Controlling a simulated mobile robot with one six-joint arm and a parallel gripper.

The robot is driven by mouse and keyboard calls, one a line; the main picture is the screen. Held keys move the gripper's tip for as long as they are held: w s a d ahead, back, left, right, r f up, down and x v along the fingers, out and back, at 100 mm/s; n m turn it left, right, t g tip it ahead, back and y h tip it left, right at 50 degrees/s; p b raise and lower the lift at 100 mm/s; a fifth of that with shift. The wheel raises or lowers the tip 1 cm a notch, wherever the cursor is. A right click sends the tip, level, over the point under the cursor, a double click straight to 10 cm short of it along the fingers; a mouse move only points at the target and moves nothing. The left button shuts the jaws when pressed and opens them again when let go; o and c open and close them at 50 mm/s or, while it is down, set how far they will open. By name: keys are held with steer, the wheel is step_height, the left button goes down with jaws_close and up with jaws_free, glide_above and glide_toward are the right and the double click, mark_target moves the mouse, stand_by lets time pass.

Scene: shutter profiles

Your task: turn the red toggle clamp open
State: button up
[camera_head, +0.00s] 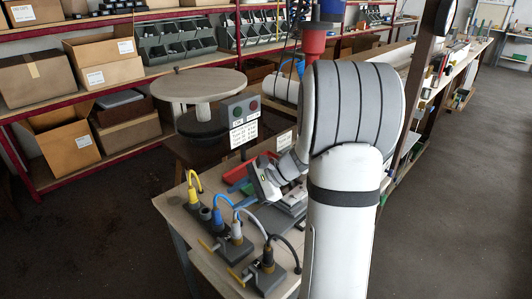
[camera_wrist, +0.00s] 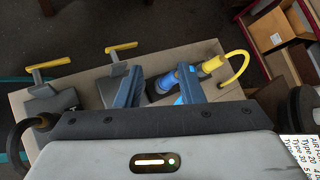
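A red piece (camera_head: 262,165) lies on the workbench (camera_head: 172,208) in the head view, partly hidden by my wrist; I cannot tell whether it is the red toggle clamp. No red clamp shows in the wrist view. My gripper (camera_wrist: 160,82) has its two blue fingers spread, with nothing gripped between them. It hangs above the bench, and its fingertips are hard to make out in the head view. Two dark fixtures with yellow handles, one at the left (camera_wrist: 50,65) and one nearer the middle (camera_wrist: 122,48), show in the wrist view.
Yellow (camera_head: 192,185), blue (camera_head: 217,210) and other cabled plugs stand along the bench's left edge. A round table (camera_head: 198,84) and shelves with cartons (camera_head: 75,145) are further back. Floor on the right is clear.

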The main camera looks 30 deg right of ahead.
steer(key=w+d+f+m+t+h, duration=0.1)
steer(key=w+d+f+m+t, duration=0.1)
steer(key=d, duration=0.7)
steer(key=w+d+f+m+t+h, duration=0.1)
steer(key=w+d+f+m+t, duration=0.2)
steer(key=d+m+t, duration=0.3)
steer(key=w+d+f+m+t+h+p, duration=0.1)
steer(key=w+d+f+m+t+h, duration=0.1)
steer(key=d+m, duration=0.6)
steer(key=shift+w+d+f+t, duration=0.15)
steer(key=shift+w+d+t, duration=0.3)
steer(key=shift+d, duration=0.45)
steer(key=shift+w+d+f+t, duration=0.15)
steer(key=shift+w+d+t, duration=0.25)
steer(key=shift+d, duration=0.55)
steer(key=shift+w+d+f+t, duration=0.15)
steer(key=shift+w+d+t, duration=0.15)
steer(key=shift+d+t, duration=0.45)
steer(key=p+x, duration=0.1)
steer(key=x, duration=0.6)
steer(key=shift+w+f+p, duration=0.2)
steer(key=shift+w+p, duration=0.1)
steer(key=shift+c, duration=0.3)
jaws_close()
